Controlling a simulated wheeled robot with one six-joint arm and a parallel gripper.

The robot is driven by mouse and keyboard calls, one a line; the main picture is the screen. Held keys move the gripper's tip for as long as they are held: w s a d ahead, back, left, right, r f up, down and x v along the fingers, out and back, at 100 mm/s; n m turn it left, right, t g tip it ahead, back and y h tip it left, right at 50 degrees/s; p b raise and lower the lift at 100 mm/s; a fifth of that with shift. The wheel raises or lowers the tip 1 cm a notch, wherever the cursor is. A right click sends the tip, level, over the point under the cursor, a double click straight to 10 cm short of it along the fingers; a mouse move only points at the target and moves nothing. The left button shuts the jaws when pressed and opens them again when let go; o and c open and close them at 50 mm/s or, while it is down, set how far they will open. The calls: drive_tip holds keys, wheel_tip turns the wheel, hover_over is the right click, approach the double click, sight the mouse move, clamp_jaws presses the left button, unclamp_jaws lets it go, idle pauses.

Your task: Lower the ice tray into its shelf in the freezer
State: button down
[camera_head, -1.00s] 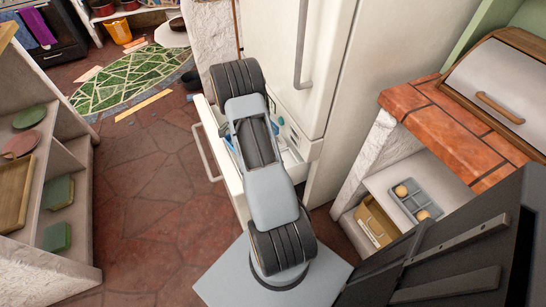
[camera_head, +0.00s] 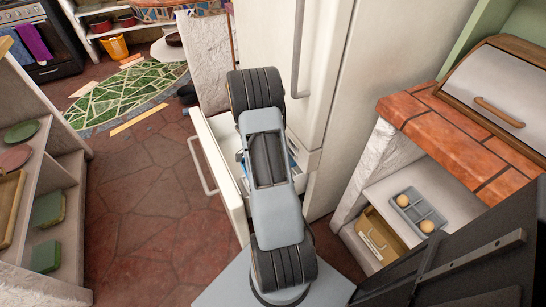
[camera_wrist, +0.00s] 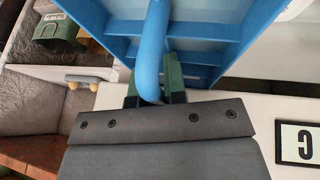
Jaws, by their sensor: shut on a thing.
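In the wrist view, the blue ice tray (camera_wrist: 205,32) fills the top middle, with raised walls and dividers. My gripper (camera_wrist: 155,92) has green fingers and is shut on the tray's rounded blue handle (camera_wrist: 152,50). In the head view, the freezer drawer (camera_head: 215,168) stands pulled out at the foot of the white fridge (camera_head: 335,85). My arm covers much of the drawer, and only a small blue part shows beside the arm. My gripper is hidden there. I cannot tell whether the tray touches the shelf.
A brick-topped counter (camera_head: 455,135) stands at the right, with a grey divided tray (camera_head: 419,218) on the shelf below. An open shelf unit (camera_head: 62,195) with dishes stands at the left. The stone floor (camera_head: 150,190) between it and the drawer is clear.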

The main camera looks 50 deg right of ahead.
drive_tip(key=shift+s+f+b, duration=0.1)
drive_tip(key=shift+f+b, duration=1.9)
drive_tip(key=shift+f, duration=2.15)
drive_tip(key=shift+f+b, duration=0.4)
drive_tip(key=shift+b, duration=0.2)
drive_tip(key=shift+s+a+f+b, duration=0.15)
drive_tip(key=shift+f+b, duration=0.2)
drive_tip(key=c, duration=1.1)
unclamp_jaws()
drive_tip(key=shift+f, duration=0.1)
drive_tip(key=p+v, duration=0.1)
drive_tip(key=v, duration=0.4)
drive_tip(key=p+v, duration=0.1)
drive_tip(key=v, duration=0.4)
drive_tip(key=p+v, duration=0.1)
drive_tip(key=v, duration=0.4)
drive_tip(key=shift+d, duration=0.35)
